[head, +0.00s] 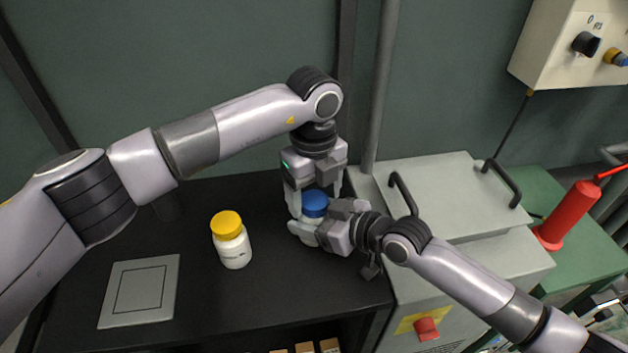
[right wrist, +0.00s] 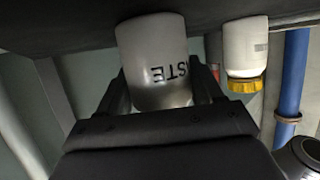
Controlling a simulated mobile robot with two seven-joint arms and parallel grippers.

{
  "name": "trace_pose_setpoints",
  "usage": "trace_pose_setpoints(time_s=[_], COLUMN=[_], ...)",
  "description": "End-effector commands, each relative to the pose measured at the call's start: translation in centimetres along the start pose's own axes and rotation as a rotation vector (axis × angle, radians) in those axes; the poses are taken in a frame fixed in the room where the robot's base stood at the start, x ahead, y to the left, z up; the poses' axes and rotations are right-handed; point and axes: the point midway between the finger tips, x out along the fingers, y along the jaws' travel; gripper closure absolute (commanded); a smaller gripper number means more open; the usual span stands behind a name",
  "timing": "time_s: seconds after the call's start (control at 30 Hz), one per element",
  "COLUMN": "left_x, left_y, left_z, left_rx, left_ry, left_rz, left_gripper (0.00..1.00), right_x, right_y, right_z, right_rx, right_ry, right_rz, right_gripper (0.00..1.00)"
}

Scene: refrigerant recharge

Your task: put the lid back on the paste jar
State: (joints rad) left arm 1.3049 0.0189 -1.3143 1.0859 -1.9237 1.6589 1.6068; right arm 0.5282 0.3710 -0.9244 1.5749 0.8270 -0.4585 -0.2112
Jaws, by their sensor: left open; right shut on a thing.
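The paste jar is white, with part of its printed name showing in the right wrist view (right wrist: 158,65). It stands upright on the black worktop. My right gripper (right wrist: 165,92) is shut around its sides, and in the head view it comes in from the right (head: 312,230). The blue lid (head: 315,204) is at the top of the jar; whether it is fully seated cannot be told. My left gripper (head: 315,192) points down from above, open, with one finger on each side of the lid. The lid is hidden in the right wrist view.
A white jar with a yellow lid (head: 231,240) stands left of the paste jar, and a grey square plate (head: 140,291) lies farther left. A grey machine with handles (head: 455,195) borders the worktop on the right. A red cylinder (head: 570,213) stands beyond it.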

Motion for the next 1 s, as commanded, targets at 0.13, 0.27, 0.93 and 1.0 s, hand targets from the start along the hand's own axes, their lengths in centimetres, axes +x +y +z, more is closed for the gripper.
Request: trace_pose_setpoints(time_s=[0.13, 0.27, 0.93, 1.0], left_x=[0.1, 0.09, 0.03, 0.04], left_y=[-0.01, -0.01, -0.02, -0.02], left_z=[0.0, -0.01, 0.03, 0.03], left_rx=[0.001, 0.001, 0.258, 0.281], left_ry=[0.0, 0.0, -0.002, -0.001], left_rz=[0.0, 0.0, 0.0, 0.0], left_gripper=[0.27, 0.3, 0.85, 0.85], right_x=[0.0, 0.0, 0.0, 0.0], right_y=[0.0, 0.0, 0.01, 0.01], right_z=[0.07, 0.06, 0.07, 0.07], right_rx=[0.0, 0.0, 0.0, 0.0], right_ry=[-0.002, -0.001, -0.001, -0.001], right_rz=[0.0, 0.0, 0.0, 0.0], right_gripper=[1.0, 1.0, 1.0, 1.0])
